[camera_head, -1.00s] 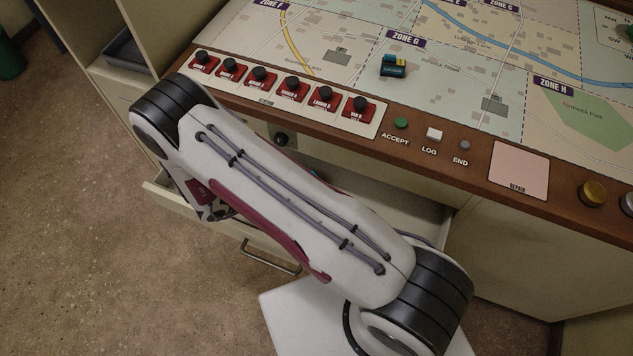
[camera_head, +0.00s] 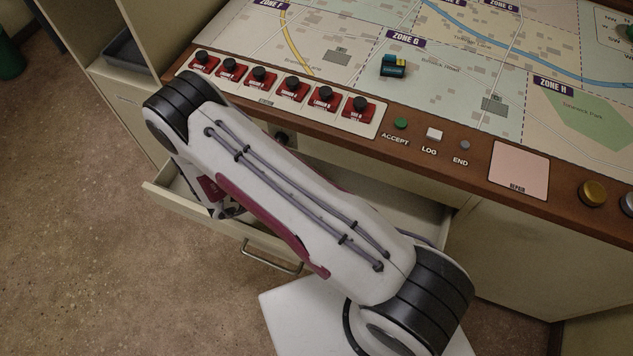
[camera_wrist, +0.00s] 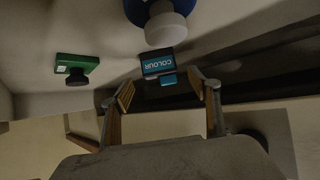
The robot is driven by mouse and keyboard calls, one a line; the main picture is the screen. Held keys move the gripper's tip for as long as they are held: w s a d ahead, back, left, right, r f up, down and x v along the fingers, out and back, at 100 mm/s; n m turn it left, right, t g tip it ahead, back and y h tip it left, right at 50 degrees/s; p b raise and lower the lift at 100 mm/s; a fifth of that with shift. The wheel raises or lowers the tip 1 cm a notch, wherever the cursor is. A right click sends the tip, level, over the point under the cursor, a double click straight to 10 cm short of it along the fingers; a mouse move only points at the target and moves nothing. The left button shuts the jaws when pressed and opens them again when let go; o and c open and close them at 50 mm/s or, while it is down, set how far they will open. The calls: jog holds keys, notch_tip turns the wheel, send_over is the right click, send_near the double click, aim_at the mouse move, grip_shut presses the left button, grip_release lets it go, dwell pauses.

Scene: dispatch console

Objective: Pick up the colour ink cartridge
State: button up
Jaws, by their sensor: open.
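The colour ink cartridge (camera_wrist: 158,65) is a small dark block with a blue label reading COLOUR, upside down in the wrist view. It lies inside the open drawer, near a dark strip. My gripper (camera_wrist: 163,83) is open, with its two fingers spread to either side, just short of the cartridge. The fingers look apart from it, and nothing is between them.
In the drawer, a green block with a dark knob (camera_wrist: 77,67) lies left of the cartridge, and a blue item with a white cylinder (camera_wrist: 165,28) lies close beyond it. The drawer (camera_head: 190,207) is open below the console edge (camera_head: 430,150).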

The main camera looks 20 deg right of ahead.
jog(key=shift+x, duration=2.6)
jog(key=c, duration=1.2)
